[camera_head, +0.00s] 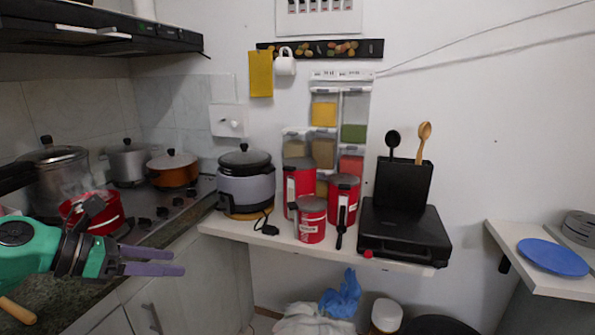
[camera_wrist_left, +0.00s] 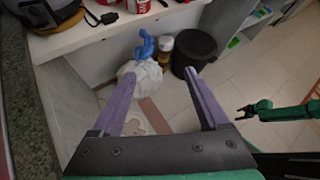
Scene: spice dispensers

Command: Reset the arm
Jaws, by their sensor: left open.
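My left gripper (camera_head: 178,262) is at the left of the head view, pointing right, in the air beside the counter shelf and in front of the stove. Its two purple fingers are apart with nothing between them. In the left wrist view the open fingers (camera_wrist_left: 160,75) point over the floor, below the white shelf edge. My right gripper (camera_wrist_left: 244,112) is small and dark at the right of the left wrist view, on a green arm. Its jaws are too small to judge. The spice dispensers (camera_head: 324,114) hang on the wall, with yellow, green and red contents.
The white shelf (camera_head: 215,226) holds a rice cooker (camera_head: 245,185), red canisters (camera_head: 299,182) and a black grill (camera_head: 405,235). A red pot (camera_head: 100,214) on the stove is close behind my left wrist. A blue plate (camera_head: 553,257) lies at right. A black bin (camera_wrist_left: 194,50) stands below.

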